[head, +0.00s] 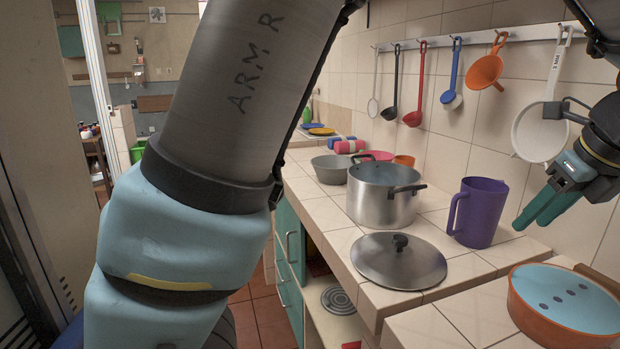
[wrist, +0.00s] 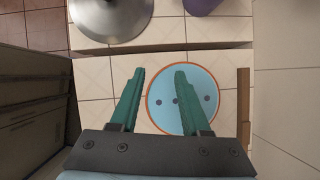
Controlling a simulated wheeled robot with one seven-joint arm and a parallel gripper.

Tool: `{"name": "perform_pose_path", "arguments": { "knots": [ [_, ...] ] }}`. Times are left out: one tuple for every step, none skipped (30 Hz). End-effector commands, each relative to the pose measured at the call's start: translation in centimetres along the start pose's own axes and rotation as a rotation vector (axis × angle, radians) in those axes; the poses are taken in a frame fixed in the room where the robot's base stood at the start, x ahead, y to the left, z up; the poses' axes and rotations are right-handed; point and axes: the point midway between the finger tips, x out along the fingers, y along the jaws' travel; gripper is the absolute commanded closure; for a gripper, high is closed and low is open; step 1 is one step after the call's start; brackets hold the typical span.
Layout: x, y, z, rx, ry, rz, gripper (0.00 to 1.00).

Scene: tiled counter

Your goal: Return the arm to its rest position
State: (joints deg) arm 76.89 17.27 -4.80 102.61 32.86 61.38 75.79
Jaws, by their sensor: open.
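My gripper (head: 545,207) hangs at the right of the head view, above the counter, with its green fingers pointing down and left. In the wrist view my gripper (wrist: 160,80) shows its two green fingers apart with nothing held between them. Below it lies a round orange-rimmed board or dish (head: 566,303) with a blue top and several dark dots. It also shows in the wrist view (wrist: 190,120), partly hidden by the fingers. My arm's large grey and light blue links fill the left middle of the head view.
A steel pot (head: 382,196), its lid (head: 398,262) and a purple jug (head: 477,212) stand on the tiled counter (head: 455,272). Ladles and an orange funnel (head: 485,70) hang from a wall rail. A white strainer (head: 540,133) hangs close to my gripper.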

Motion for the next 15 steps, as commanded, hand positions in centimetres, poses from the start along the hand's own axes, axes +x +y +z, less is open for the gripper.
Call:
{"name": "perform_pose_path", "arguments": {
  "knots": [
    [0.5,0.5,0.6,-0.031,0.006,0.008,0.53],
    [0.7,0.7,0.8,-0.047,0.010,0.011,0.53],
    [1.1,1.0,1.1,-0.068,0.015,0.016,0.53],
    [1.3,1.3,1.3,-0.087,0.018,0.021,0.53],
    [1.6,1.5,1.6,-0.104,0.022,0.024,0.53],
    [1.9,1.8,1.9,-0.127,0.027,0.028,0.53],
    [2.2,2.1,2.1,-0.149,0.032,0.033,0.53],
    [2.5,2.4,2.4,-0.170,0.036,0.037,0.53],
    [2.9,2.8,2.8,-0.199,0.042,0.044,0.53],
    [3.2,3.2,3.1,-0.226,0.047,0.049,0.53],
    [3.5,3.6,3.4,-0.249,0.051,0.054,0.53],
    [4.1,4.2,3.9,-0.291,0.058,0.062,0.53],
    [4.4,4.6,4.3,-0.321,0.065,0.068,0.53],
    [4.9,5.2,4.7,-0.359,0.070,0.076,0.53],
    [5.5,6.0,5.2,-0.407,0.078,0.087,0.53]
  ]
}}
